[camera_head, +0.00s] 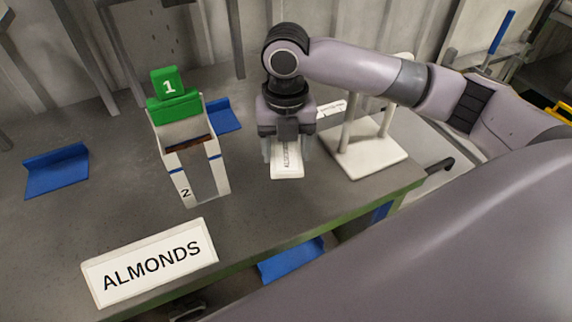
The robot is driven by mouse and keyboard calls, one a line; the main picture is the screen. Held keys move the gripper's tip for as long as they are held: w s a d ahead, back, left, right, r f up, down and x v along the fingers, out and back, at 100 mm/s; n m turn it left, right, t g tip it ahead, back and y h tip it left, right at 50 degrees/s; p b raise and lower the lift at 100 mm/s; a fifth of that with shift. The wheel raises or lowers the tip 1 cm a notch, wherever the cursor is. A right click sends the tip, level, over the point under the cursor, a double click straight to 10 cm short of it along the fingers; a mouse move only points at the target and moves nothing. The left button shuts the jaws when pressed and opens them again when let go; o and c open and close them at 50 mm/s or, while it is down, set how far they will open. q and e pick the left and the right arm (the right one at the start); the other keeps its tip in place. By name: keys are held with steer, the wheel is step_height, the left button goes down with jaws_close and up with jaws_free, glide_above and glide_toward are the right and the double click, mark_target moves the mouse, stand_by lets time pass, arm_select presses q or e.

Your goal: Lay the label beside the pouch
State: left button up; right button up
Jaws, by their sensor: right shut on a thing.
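My right gripper (287,153) points down over the table, right of the middle. It is shut on a small white label (287,170) with dark lettering that runs sideways and is too small to read surely. The gripper covers the label's upper part, and I cannot tell whether the label touches the table. I cannot make out a pouch for certain. Another white piece with dark print (331,108) shows just right of the gripper, partly hidden. My left gripper is not in view.
A white card reading ALMONDS (150,262) is at the table's front left edge. A white frame marked 2 (217,178), with a green block marked 1 (168,85), stands left of the gripper. A white stand (375,158) is close on the right. Blue brackets (58,170) lie left.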

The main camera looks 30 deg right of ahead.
mark_target(286, 165)
steer(key=shift+f, duration=2.5)
steer(key=o, duration=1)
steer(key=shift+f, duration=0.15)
steer(key=shift+o, duration=0.2)
step_height(286, 165, up, 12)
steer(key=shift+r, duration=0.2)
